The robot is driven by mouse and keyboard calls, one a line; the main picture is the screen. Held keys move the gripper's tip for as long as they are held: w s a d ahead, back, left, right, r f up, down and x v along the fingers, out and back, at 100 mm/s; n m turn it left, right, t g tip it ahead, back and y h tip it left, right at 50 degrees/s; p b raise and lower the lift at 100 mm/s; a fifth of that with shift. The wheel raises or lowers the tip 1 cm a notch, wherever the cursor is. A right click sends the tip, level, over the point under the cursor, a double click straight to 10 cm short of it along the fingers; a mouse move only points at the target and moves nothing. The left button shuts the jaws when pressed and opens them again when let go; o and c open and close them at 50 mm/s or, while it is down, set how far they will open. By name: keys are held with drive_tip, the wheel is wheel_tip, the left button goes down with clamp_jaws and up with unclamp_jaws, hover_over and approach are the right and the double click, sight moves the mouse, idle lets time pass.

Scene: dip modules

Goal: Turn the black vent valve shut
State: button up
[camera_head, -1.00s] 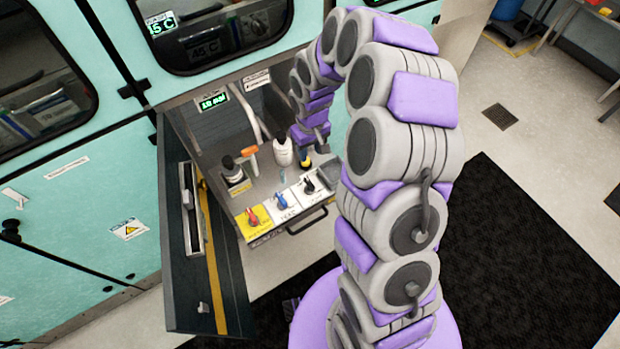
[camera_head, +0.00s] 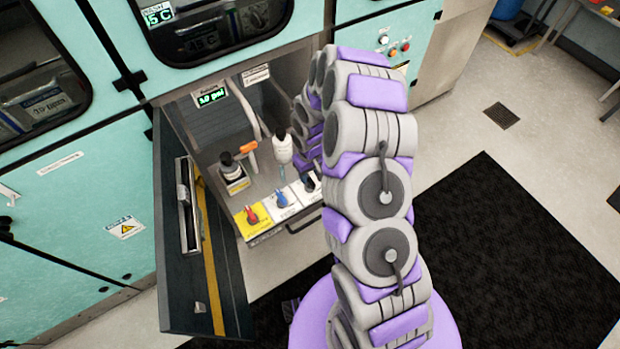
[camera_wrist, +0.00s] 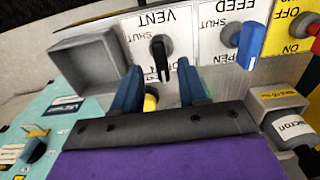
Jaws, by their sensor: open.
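The black vent valve (camera_wrist: 160,58) shows in the wrist view on a white plate marked VENT, with its lever pointing down the picture. It also shows in the head view (camera_head: 309,183), partly covered by my arm. My gripper (camera_wrist: 160,69) is open, with one blue finger on each side of the lever near the fingertips. The fingers look apart from the lever, but exact depth is hard to tell. The SHUT marking (camera_wrist: 138,42) is left of the valve in the wrist view. In the head view my arm hides the gripper.
The blue feed valve (camera_wrist: 249,46) sits close beside my right finger in the wrist view. A red knob on a yellow plate (camera_head: 252,214) is farther left in the head view. A grey open box (camera_wrist: 88,66) and a white bottle (camera_head: 282,148) are nearby. The dark open door (camera_head: 190,250) stands left.

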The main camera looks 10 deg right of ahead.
sight(310, 183)
drive_tip(key=shift+a+f, duration=0.1)
drive_tip(key=shift+f, duration=1.3)
clamp_jaws()
